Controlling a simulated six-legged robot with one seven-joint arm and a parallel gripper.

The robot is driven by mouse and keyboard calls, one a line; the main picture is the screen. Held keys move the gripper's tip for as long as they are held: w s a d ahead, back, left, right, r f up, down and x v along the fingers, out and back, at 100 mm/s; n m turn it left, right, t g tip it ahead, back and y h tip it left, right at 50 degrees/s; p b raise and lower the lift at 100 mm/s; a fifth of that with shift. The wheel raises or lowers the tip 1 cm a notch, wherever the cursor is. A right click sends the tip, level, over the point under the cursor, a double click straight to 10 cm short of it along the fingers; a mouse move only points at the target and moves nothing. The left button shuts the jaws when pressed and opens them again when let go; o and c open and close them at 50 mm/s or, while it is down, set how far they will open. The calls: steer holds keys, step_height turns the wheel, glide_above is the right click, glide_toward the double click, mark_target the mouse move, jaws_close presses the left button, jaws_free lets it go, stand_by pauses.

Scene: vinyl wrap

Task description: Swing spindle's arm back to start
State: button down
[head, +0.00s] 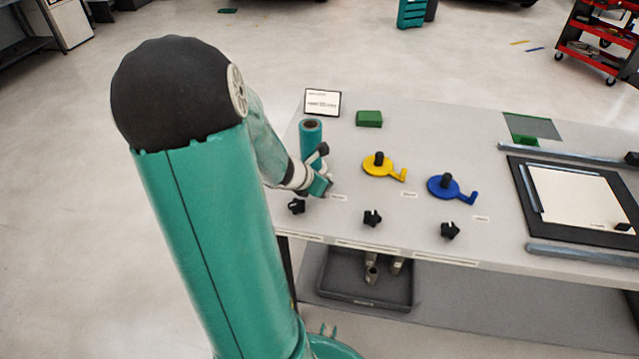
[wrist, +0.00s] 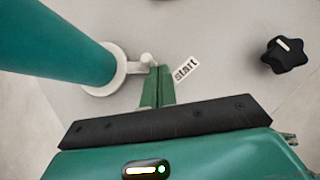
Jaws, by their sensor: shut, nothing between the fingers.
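The spindle with the teal roll (head: 310,133) stands upright at the left of the table. In the wrist view the roll (wrist: 60,45) sits on a round white base (wrist: 117,84), whose short white arm (wrist: 138,66) points right and ends in a small upright knob (wrist: 148,59). My gripper (head: 322,187) is low in front of the roll. In the wrist view its green fingers (wrist: 159,75) are shut and empty, with their tips right beside the knob; I cannot tell whether they touch. A "start" label (wrist: 186,69) lies just right of the fingertips.
A yellow spindle (head: 380,168) and a blue spindle (head: 440,188), both without rolls, stand to the right. Black star knobs (head: 372,218) line the front edge; one also shows in the wrist view (wrist: 285,54). A green block (head: 369,119) and a framed sign (head: 322,103) are behind.

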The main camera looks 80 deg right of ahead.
steer(key=shift+s+d, duration=0.65)
steer(key=shift+s, duration=0.15)
steer(key=shift+s+d, duration=0.1)
steer(key=shift+s, duration=0.05)
stand_by(0.5)
